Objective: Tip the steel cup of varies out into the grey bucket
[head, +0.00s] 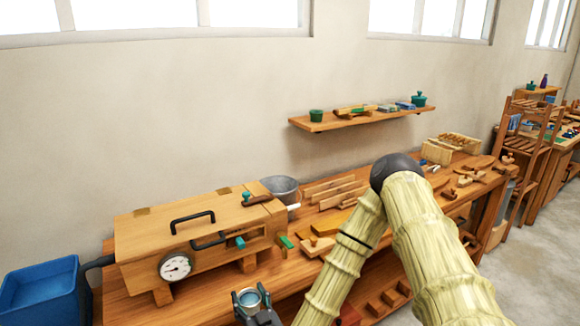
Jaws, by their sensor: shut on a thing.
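The steel cup (250,297) shows at the bottom of the head view as a small round rim with a pale bluish inside. It looks upright. My gripper (252,303) is shut on the cup, with a dark finger at either side of it. What lies in the cup is too small to make out. The grey bucket (281,187) stands on the workbench behind the wooden steam box, up and to the right of the gripper. Its lower part is hidden by the box, and its inside is barely visible.
The wooden box (190,238) with black handles and a gauge (175,267) stands on the workbench (285,277) between gripper and bucket. Wooden pieces and tools lie to the right. A blue tub (40,295) is at far left. A wall shelf (350,121) hangs above.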

